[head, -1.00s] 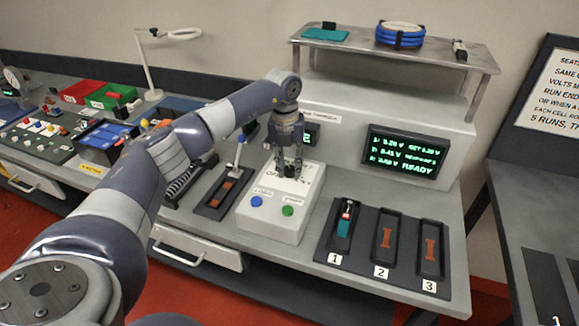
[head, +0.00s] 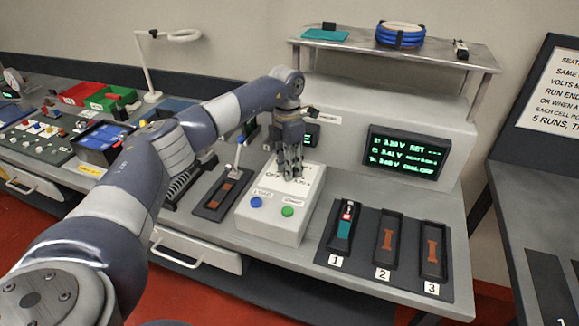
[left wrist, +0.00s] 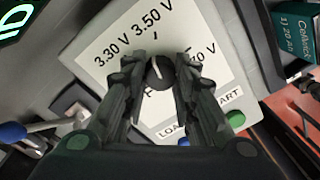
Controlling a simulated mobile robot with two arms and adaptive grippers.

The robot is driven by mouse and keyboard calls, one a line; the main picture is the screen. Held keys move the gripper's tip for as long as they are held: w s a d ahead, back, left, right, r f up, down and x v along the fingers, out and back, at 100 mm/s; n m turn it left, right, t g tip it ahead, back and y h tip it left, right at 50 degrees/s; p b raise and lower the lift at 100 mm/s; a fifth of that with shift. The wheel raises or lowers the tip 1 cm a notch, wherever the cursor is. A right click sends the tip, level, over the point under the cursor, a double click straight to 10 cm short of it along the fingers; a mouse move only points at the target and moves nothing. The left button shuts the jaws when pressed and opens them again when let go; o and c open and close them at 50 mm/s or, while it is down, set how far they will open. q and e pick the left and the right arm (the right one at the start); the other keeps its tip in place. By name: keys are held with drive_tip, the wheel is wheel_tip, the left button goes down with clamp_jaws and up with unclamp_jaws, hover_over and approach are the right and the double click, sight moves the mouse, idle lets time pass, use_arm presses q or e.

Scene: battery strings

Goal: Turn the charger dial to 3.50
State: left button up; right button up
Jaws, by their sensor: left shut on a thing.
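The charger (head: 268,220) is a pale box with a blue and a green button on its front. Its black dial (left wrist: 158,72) shows in the left wrist view, with labels 3.30 V, 3.50 V (left wrist: 152,18) and a partly covered one on the right. The dial's white line points up, slightly left, roughly toward the 3.50 V mark. My left gripper (head: 291,176) comes down from above with its fingers shut on the dial; it also shows in the left wrist view (left wrist: 158,85). In the head view the fingers hide the dial. My right gripper is out of view.
A screen with green text (head: 407,151) stands behind. Three numbered slots (head: 386,245) lie to the right, slot 1 holding a teal cell (head: 345,222). A lever with a blue handle (head: 240,150) stands close on the left. A shelf (head: 390,48) is above.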

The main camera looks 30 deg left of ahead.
use_arm(q)
drive_tip(key=shift+m, duration=1.5)
drive_tip(key=shift+r, duration=0.1)
drive_tip(key=o, duration=1.1)
drive_tip(key=shift+r, duration=0.25)
drive_tip(key=r, duration=1.1)
drive_tip(key=shift+w+a+r, duration=0.2)
drive_tip(key=shift+w+a, duration=0.05)
drive_tip(key=shift+a, duration=0.05)
